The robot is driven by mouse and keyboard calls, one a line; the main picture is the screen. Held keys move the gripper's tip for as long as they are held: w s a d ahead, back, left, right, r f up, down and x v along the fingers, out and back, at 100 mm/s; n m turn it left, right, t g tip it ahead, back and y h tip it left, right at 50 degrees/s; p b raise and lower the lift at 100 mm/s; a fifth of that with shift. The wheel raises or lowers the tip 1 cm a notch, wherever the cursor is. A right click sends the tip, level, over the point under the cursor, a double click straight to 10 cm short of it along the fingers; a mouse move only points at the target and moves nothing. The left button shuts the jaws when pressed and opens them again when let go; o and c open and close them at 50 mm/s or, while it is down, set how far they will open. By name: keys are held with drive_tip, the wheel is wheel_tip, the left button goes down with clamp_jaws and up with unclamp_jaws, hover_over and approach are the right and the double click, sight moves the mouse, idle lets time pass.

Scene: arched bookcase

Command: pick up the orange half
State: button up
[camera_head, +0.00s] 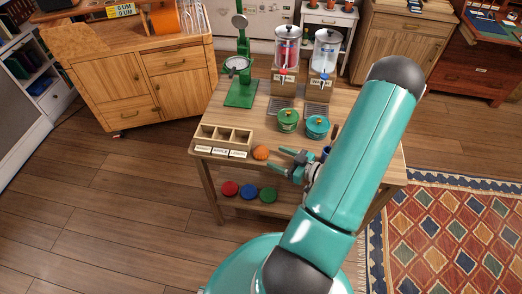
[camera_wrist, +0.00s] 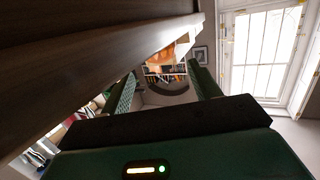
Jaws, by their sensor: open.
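The orange half (camera_head: 261,152) lies near the front edge of the wooden table (camera_head: 232,176), just right of a three-part wooden box, and looks rounded side up. My gripper (camera_head: 276,161) is open and empty, its fingers pointing left, close to the right of the orange half. The gap between them is small, and I cannot tell the gripper's exact height. In the wrist view, the two green fingers (camera_wrist: 163,85) stand apart with a dark curved shape between them.
The divided box (camera_head: 224,135) with labels stands left of the orange half. Green (camera_head: 288,120) and teal (camera_head: 317,126) lidded pots stand behind. A green press (camera_head: 240,88) and two dispensers are farther back. Red, blue and green round items lie on the lower shelf.

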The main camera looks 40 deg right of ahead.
sight(267, 153)
drive_tip(key=shift+x, duration=4.1)
drive_tip(key=c, duration=0.7)
